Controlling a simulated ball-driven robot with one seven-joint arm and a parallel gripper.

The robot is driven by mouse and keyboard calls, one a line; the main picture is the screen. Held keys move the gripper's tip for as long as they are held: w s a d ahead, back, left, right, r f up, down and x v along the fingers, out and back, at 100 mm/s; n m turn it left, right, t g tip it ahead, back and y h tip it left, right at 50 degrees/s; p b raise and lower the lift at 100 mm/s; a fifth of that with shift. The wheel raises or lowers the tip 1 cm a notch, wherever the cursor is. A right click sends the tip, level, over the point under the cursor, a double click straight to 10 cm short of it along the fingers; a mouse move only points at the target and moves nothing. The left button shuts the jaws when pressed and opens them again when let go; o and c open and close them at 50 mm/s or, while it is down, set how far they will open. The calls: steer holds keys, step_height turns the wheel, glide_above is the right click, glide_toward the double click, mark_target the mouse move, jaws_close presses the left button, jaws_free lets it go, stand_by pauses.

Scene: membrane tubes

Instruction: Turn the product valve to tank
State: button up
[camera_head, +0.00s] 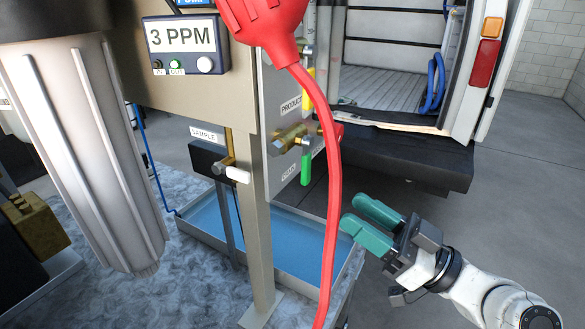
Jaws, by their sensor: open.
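The brass product valve (291,137) sits on a grey panel below a PRODUCT label (291,104). A green lever (306,166) hangs straight down at its right side. A second small label (288,172) below the valve is too small to read surely. My gripper (352,212) is at the lower right, with teal fingers apart and nothing between them. It is to the right of and below the lever, apart from it, and points left. The red cord passes between them in the picture. The blue tray (283,243), possibly the tank, lies below.
A red cord (333,200) hangs from a red plug in front of the panel. A SAMPLE valve with a white handle (237,174) is to the left. A large grey filter housing (90,150) fills the left. Open floor and a van bumper (400,160) lie right.

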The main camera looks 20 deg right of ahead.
mark_target(309, 173)
steer(key=p+x, duration=0.2)
steer(key=x, duration=0.3)
steer(key=r+p+x, duration=0.1)
steer(key=p+x, duration=0.2)
steer(key=x, duration=0.2)
steer(key=shift+s+d+r, duration=0.1)
steer(key=shift+d+r, duration=0.05)
steer(key=shift+r, duration=0.1)
steer(key=shift+w+a, duration=0.3)
steer(key=shift+w, duration=0.05)
steer(key=shift+c, duration=0.4)
jaws_close()
